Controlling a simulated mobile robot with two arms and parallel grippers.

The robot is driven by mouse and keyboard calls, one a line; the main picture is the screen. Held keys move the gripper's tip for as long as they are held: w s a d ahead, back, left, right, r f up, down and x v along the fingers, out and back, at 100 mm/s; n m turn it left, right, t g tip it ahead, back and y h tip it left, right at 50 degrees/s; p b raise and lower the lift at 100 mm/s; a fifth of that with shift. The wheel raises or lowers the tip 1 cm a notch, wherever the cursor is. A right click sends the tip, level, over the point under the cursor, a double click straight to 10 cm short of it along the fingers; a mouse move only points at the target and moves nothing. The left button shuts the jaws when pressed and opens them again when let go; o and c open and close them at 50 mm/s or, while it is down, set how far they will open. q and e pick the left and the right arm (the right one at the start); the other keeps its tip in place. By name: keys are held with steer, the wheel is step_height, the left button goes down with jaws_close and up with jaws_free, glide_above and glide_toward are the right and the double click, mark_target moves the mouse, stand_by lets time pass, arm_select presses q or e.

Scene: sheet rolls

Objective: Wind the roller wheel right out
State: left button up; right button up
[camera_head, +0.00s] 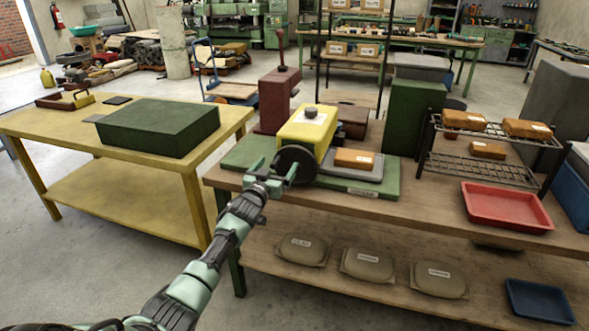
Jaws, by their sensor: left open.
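The machine stands on a green base (375,191) on the wooden bench. My left gripper (274,172) is open at the left rim of the wheel, its pale green fingers overlapping it in the picture. I cannot tell whether the fingers touch the wheel. Part of the wheel's left side is hidden by the gripper. My right gripper is not in view.
An orange labelled block (354,158) lies on a grey plate right of the wheel. A dark red post (273,103) stands behind the machine. A red tray (506,206) and wire rack (470,163) are to the right. A yellow table (60,136) stands left, across a gap.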

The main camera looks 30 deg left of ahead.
mark_target(273, 169)
arm_select(q)
steer(key=shift+a, duration=0.1)
steer(key=shift+s+r, duration=0.1)
steer(key=p+v, duration=0.4)
steer(key=shift+s+r, duration=0.1)
steer(key=p+v, duration=0.2)
steer(key=v, duration=0.1)
steer(key=shift+s, duration=0.15)
steer(key=shift+s+d+p, duration=0.25)
steer(key=shift+s+p, duration=0.35)
steer(key=shift+s, duration=0.1)
